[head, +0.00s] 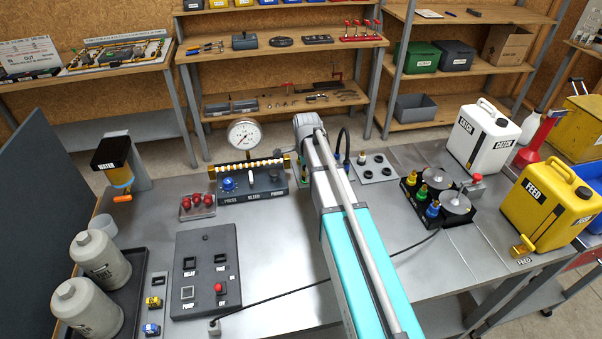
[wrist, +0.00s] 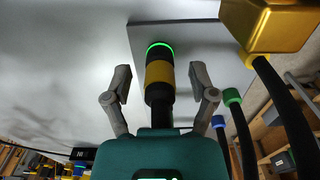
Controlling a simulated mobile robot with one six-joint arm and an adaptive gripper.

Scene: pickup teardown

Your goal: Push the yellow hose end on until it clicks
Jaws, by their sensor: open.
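In the wrist view the yellow hose end (wrist: 159,76) is a dark cylinder with a wide yellow band and a bright green ring at its far end. It stands against a grey plate (wrist: 205,45), and its dark lower part runs down behind my gripper's body. My gripper (wrist: 160,84) is open, with one finger on each side of the hose end and a visible gap on both sides. Whether the hose end is fully seated cannot be told. In the head view my arm hides the gripper and this hose end.
A gold block (wrist: 268,22) with a black hose is close on the right in the wrist view. Green-collared (wrist: 231,97) and blue-collared (wrist: 218,121) hoses stand right of my gripper. In the head view a gauge panel (head: 265,187) is left of my arm.

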